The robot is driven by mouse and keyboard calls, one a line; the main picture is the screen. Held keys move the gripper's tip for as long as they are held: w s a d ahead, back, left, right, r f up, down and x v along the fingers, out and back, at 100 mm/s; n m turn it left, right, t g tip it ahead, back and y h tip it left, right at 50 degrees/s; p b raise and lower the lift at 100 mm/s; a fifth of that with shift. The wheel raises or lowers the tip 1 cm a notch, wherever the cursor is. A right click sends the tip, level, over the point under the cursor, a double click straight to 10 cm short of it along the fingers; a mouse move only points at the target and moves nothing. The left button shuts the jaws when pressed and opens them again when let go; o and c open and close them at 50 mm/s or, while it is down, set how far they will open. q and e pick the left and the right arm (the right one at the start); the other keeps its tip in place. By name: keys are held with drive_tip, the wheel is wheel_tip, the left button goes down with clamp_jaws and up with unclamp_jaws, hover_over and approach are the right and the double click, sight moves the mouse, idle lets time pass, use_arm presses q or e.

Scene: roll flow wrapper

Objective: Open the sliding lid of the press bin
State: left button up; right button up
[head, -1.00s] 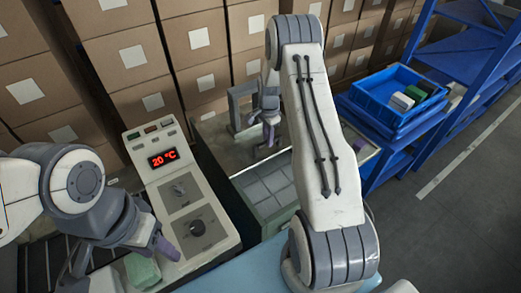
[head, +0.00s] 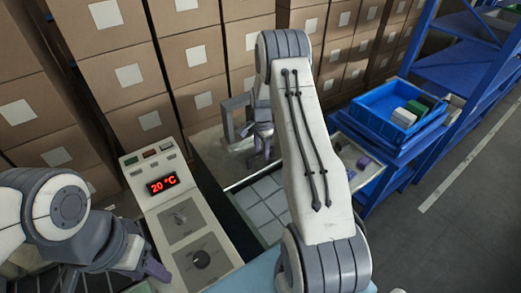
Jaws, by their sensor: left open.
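The press bin seems to be the open-topped box (head: 265,205) with pale square tiles inside, right of the control panel. My right arm hides its right side. A flat pale surface (head: 208,146) lies behind it with a grey upright frame (head: 228,122); I cannot tell whether this is the sliding lid and its handle. My left gripper (head: 156,272) is open at the lower left, by the panel's lower left edge, partly cut off by the picture's bottom.
The control panel (head: 180,215) shows a red 20 °C display and a black knob. Stacked cartons (head: 130,75) wall off the back. A blue tray (head: 385,100) with small blocks stands at the right by a blue rack (head: 460,70). A purple item (head: 364,163) lies below the tray.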

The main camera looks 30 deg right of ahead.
drive_tip(key=shift+d, duration=0.1)
drive_tip(key=shift+r, duration=0.35)
wheel_tip(320, 180, up, 10)
drive_tip(key=b, duration=0.1)
drive_tip(key=shift+b, duration=0.3)
drive_tip(key=shift+f, duration=0.1)
